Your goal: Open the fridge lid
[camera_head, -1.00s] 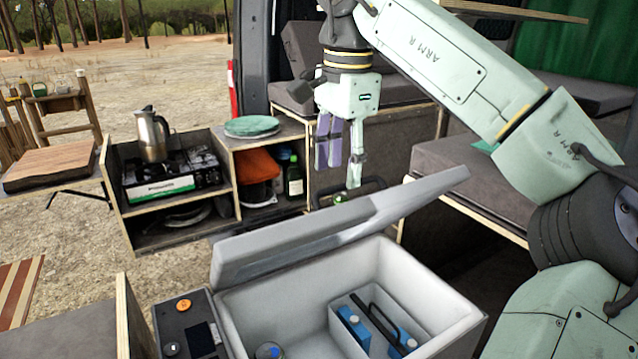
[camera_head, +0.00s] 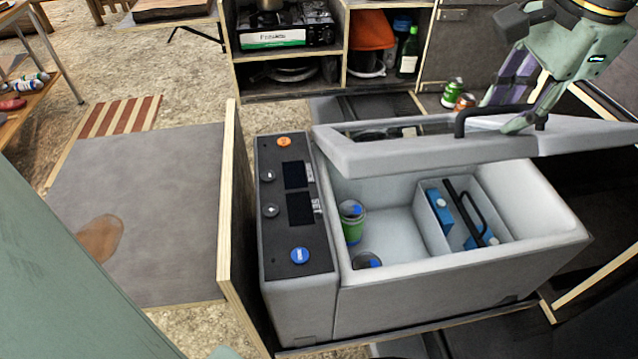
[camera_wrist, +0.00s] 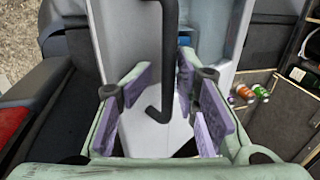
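The fridge (camera_head: 450,285) is a grey box with a dark control panel on its left. Its lid (camera_head: 400,155) is raised and tilted above the far side of the box, so the white inside shows. A black handle (camera_head: 488,110) stands on the lid's far face. My gripper (camera_head: 520,98) is at the lid's far side, by the right part of this handle. In the wrist view, the purple-padded fingers (camera_wrist: 168,100) are spread apart, with the black handle (camera_wrist: 169,50) in the gap between them. I cannot tell whether a pad touches it.
Inside the fridge are a green can (camera_head: 351,225), another can and a divided compartment with blue-and-white items. A wooden panel (camera_head: 232,215) stands close left of the fridge. A shelf unit with a stove (camera_head: 285,38) and bottle is behind. Two cans (camera_head: 453,92) (camera_head: 465,102) lie beyond the lid.

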